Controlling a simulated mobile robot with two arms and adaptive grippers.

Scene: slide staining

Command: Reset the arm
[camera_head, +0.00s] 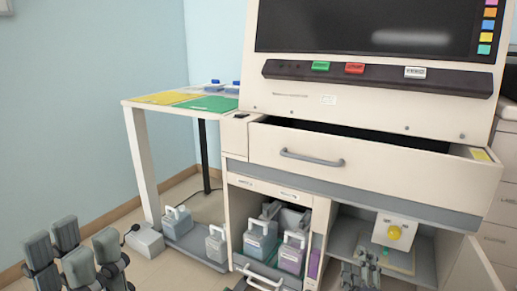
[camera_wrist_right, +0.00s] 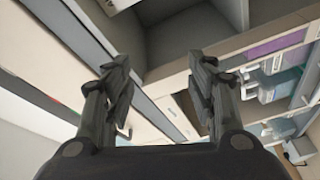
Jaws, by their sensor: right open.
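My left gripper (camera_head: 72,250) is at the bottom left of the head view, its grey fingers pointing up and spread apart with nothing seen between them. My right gripper (camera_head: 361,268) is low at the right of the head view, in front of the lower right compartment. In the right wrist view my right gripper (camera_wrist_right: 160,85) is open and empty, its two dark fingers well apart. Much of both arms is out of view.
The staining machine's wide drawer (camera_head: 395,174) is pulled out above my right gripper. Below are a cabinet with several handled containers (camera_head: 260,240) and a compartment with a yellow knob (camera_head: 394,232). A side table (camera_head: 150,100) stands left. An open door (camera_head: 475,265) is at right.

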